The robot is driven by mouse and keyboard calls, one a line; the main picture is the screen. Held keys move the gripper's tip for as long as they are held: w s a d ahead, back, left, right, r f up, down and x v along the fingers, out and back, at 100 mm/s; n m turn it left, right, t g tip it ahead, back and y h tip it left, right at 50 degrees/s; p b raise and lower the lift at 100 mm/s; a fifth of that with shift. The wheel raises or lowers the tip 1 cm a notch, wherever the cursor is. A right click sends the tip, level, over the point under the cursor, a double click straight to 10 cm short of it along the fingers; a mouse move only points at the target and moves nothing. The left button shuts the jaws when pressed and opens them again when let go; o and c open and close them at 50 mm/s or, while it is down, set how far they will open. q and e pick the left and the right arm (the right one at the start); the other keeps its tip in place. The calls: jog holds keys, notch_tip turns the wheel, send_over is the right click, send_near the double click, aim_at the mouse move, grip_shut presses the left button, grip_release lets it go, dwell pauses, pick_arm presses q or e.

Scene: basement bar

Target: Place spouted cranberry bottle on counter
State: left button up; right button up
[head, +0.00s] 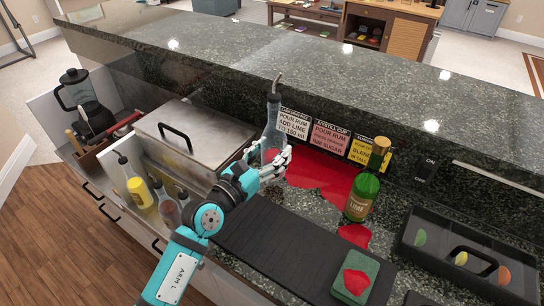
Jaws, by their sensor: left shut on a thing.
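A clear greyish bottle with a bent metal spout (272,118) stands about upright in front of the backsplash cards, with a faint reddish tint low down. I take it for the spouted cranberry bottle; its label cannot be read. My left gripper (274,166) is shut on its lower part, and the fingers partly hide it. I cannot tell whether its base touches the counter. The dark speckled counter (310,208) lies below it, with a red spill (325,180) to the right. My right gripper is not in view.
A green bottle (361,198) stands right of the spill. A black mat (270,240) bears a green sponge (355,278) with a red stain. A garnish tray (425,262) is at right. A lidded steel bin (190,140) and spouted bottles (138,188) are at left.

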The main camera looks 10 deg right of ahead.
pick_arm(q)
jog(key=w, duration=0.1)
jog(key=w+d, duration=0.1)
jog(key=shift+w+b, duration=0.3)
notch_tip(320, 180, down, 4)
jog(key=shift+w+r+b, duration=0.15)
jog(key=shift+b, duration=0.55)
jog(key=o, duration=1.6)
jog(key=shift+a, duration=0.1)
